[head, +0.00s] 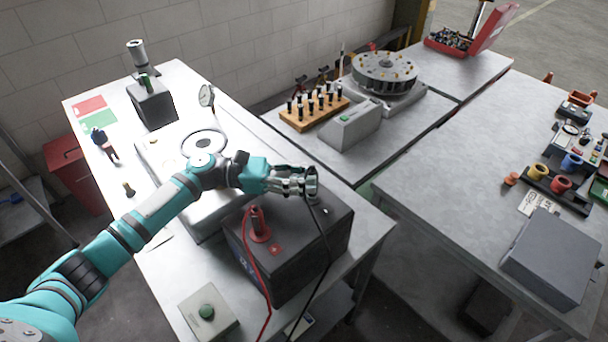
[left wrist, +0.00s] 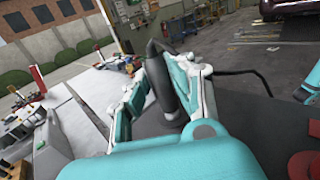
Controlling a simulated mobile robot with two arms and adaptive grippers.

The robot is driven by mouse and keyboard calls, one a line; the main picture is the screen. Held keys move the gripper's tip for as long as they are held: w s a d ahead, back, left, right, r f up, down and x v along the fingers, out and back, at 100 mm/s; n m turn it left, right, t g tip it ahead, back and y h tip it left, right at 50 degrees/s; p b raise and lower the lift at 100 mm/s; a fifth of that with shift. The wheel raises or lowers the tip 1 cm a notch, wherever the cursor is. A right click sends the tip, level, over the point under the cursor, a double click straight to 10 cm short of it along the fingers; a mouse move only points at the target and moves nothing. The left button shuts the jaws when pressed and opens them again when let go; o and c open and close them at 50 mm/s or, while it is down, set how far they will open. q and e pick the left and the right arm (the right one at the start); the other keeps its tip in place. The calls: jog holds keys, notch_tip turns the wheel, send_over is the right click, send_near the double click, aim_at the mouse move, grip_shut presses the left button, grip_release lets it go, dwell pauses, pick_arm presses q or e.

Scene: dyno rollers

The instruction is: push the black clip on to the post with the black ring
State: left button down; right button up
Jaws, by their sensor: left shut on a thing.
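My left gripper (head: 312,182) is over the far right part of the dark battery (head: 335,228). In the left wrist view its fingers are shut on the black clip (left wrist: 165,75), a dark, elongated piece. A black cable (left wrist: 235,72) runs from the clip off to the right; in the head view it hangs down across the battery's front. The post with the black ring cannot be made out, as the gripper covers that part of the battery. I cannot tell whether the clip touches it.
A red clip (head: 258,222) with a red cable stands on the battery's near left post. A box with a green button (head: 208,310) is at the table's front. A gap separates this table from the right one.

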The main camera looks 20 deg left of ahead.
pick_arm(q)
jog(key=shift+f, duration=0.35)
jog(key=c, duration=1.1)
grip_release()
jog(key=shift+a, duration=0.15)
